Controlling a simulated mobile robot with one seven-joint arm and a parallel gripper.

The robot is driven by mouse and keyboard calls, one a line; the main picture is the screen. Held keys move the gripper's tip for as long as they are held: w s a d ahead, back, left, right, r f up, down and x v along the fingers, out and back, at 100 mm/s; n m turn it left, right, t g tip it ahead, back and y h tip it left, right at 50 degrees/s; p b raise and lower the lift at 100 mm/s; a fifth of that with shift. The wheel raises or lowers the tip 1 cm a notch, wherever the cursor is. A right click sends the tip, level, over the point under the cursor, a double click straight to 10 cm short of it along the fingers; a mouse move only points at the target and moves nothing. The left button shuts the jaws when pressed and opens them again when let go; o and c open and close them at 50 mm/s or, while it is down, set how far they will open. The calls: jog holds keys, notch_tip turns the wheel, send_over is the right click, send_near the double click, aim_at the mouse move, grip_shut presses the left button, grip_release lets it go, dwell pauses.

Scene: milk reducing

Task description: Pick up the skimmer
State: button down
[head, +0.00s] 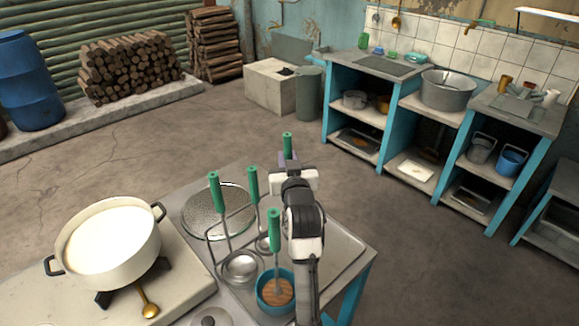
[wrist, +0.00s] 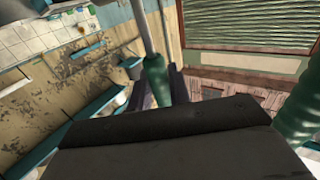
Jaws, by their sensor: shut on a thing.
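My gripper (head: 285,170) is raised at the right of the near table, with its fingers upward in the head view. It is shut on a green handle (head: 287,142). In the wrist view the green handle (wrist: 157,82) sits between my fingertips, with a thin metal shaft (wrist: 143,28) running from it. The working end of this tool is out of sight, so I cannot tell from its head whether it is the skimmer. A round perforated metal disc (head: 203,223) lies on the table to the left.
Green-handled tools (head: 214,190) (head: 253,182) stand close left of my arm, one ladle bowl (head: 241,267) below. Another green handle (head: 274,228) rises from a blue bowl (head: 264,299). A white pot (head: 88,265) of milk stands at left. Floor beyond is clear.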

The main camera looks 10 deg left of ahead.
notch_tip(320, 180, up, 19)
jog(key=p, duration=0.2)
jog(key=shift+r+p, duration=0.2)
jog(key=shift+p, duration=0.2)
dwell(0.3)
